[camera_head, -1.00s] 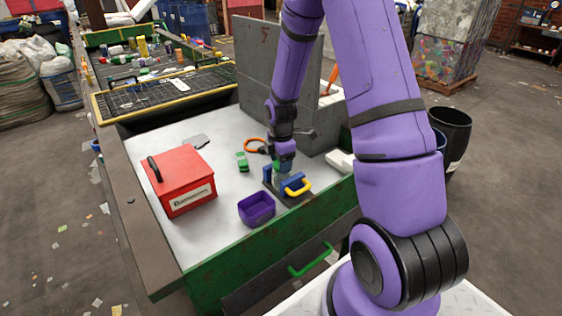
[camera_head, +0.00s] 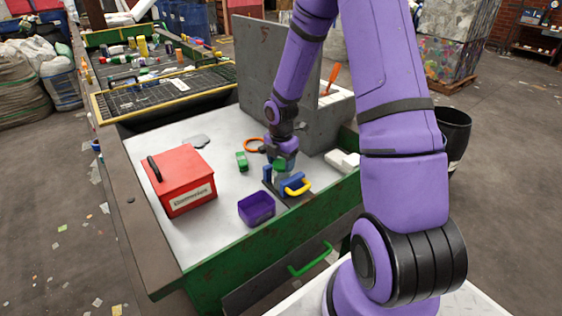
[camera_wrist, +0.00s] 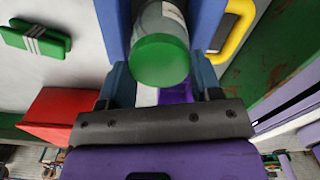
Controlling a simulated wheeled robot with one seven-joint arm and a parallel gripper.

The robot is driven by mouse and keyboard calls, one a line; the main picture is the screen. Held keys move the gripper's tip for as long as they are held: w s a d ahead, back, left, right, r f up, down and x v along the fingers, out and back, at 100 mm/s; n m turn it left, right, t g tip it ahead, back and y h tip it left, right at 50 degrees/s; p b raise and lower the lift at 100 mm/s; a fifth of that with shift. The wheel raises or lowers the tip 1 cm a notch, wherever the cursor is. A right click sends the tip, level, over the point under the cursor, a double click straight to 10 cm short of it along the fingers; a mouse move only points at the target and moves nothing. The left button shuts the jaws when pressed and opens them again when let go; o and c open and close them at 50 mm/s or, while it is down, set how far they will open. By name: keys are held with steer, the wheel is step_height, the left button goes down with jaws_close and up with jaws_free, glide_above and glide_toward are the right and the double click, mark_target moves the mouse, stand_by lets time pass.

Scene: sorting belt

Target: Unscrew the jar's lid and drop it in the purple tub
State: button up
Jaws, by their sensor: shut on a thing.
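The jar (camera_wrist: 158,17) is a clear container with a pale label, standing between the blue jaws of a clamp (camera_head: 293,184) with a yellow handle. Its green lid (camera_wrist: 160,61) faces the wrist camera and also shows in the head view (camera_head: 280,165). My gripper (camera_wrist: 162,76) is shut on the lid, with one finger on each side of it. The jar's body shows directly behind the lid; I cannot tell whether there is a gap between them. The purple tub (camera_head: 258,216) sits on the white tabletop, left of and in front of the clamp, and looks empty.
A red box (camera_head: 184,178) with a black handle stands left of the tub. A green block with pale stripes (camera_head: 242,161) and an orange ring (camera_head: 254,145) lie behind the tub. A tall grey panel (camera_head: 252,85) rises behind my gripper. The tabletop between box and tub is clear.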

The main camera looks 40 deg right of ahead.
mark_target(281, 164)
steer(key=n, duration=0.5)
steer(key=shift+n, duration=0.4)
steer(key=n, duration=0.4)
steer(key=shift+n, duration=0.3)
steer(key=o, duration=1)
steer(key=shift+c, duration=0.2)
steer(key=shift+r, duration=2.5)
